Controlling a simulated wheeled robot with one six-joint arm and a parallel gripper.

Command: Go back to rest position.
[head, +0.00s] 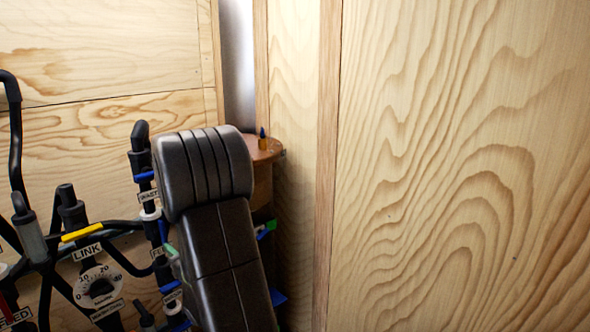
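A thick dark grey jointed part, which looks like a link of my own arm, rises from the bottom edge in the head view and ends in a rounded, ribbed top left of centre. My gripper and its fingertips do not show in this view, so its state and anything it may hold are hidden.
Black pipes (16,150) with a yellow handle (82,231), a dial (98,286) and blue valve parts stand at left, close to the arm. A brown round-topped stand (264,147) is partly hidden behind the arm. A wooden wall panel (460,160) fills the right.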

